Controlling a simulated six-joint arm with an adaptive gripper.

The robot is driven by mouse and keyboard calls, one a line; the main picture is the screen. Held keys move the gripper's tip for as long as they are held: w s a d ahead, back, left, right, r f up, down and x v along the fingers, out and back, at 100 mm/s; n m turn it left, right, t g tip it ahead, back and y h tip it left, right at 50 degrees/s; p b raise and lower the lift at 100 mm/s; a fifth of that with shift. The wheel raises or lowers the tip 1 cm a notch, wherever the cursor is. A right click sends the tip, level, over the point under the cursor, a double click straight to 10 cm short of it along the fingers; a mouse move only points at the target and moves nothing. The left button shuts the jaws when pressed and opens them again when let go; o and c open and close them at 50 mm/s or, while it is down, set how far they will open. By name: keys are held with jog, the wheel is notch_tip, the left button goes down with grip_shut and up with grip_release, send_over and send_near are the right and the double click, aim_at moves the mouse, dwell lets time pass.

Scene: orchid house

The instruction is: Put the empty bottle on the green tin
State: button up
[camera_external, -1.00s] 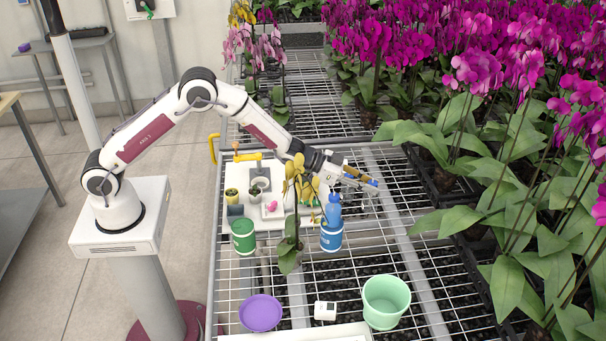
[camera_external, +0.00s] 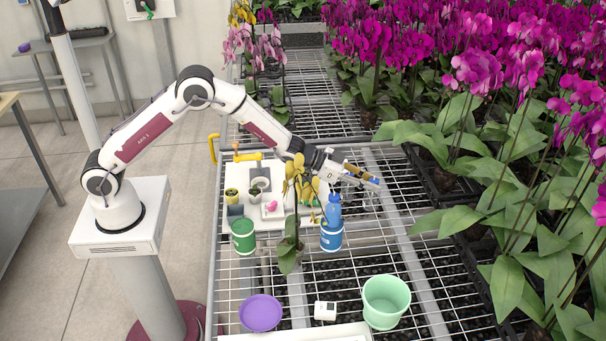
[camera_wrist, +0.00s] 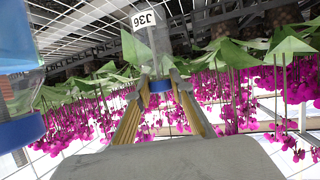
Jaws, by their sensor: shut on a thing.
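In the external view a blue bottle (camera_external: 333,208) stands upright at the blue tin (camera_external: 331,237); whether on it or behind it I cannot tell. The green tin (camera_external: 243,236) stands to the left, with nothing on top. My gripper (camera_external: 372,181) is right of and above the bottle, apart from it. Blue shapes fill the left edge there.
A purple dish (camera_external: 261,313), a small white box (camera_external: 325,311) and a mint pot (camera_external: 386,302) are in front. A white tray (camera_external: 233,213) with small pots lies behind. Magenta orchids (camera_external: 480,70) crowd the right side.

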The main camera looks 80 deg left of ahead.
jog(key=shift+s+d+r+n+y, duration=0.55)
jog(key=shift+d+r+n+y, duration=0.4)
jog(key=shift+r, duration=2.6)
jog(key=shift+s+d+r+n+y, duration=0.5)
jog(key=shift+d+r+n+y, duration=0.4)
jog(key=shift+r, duration=2.6)
jog(key=shift+s+a+r+n+y, duration=1.2)
jog(key=shift+s+r+n+y, duration=0.65)
jog(key=shift+s+r+y, duration=1.15)
jog(key=s+d+f+n+g+y, duration=0.1)
jog(key=s+f+n+g, duration=0.1)
jog(key=s, duration=0.9)
jog(key=s+d+f+n+g+y, duration=0.1)
jog(key=s+f, duration=0.3)
jog(key=s, duration=0.7)
jog(key=s+d+f+n+g+y, duration=0.1)
jog(key=s+f+n+g+y, duration=0.1)
jog(key=s, duration=0.9)
jog(key=shift+d+f+n+g+y, duration=0.15)
jog(key=shift+f+n+g+y, duration=0.25)
jog(key=shift+f+n, duration=0.5)
jog(key=shift+f, duration=0.1)
jog(key=shift+f, duration=2.85)
jog(key=shift+f, duration=0.1)
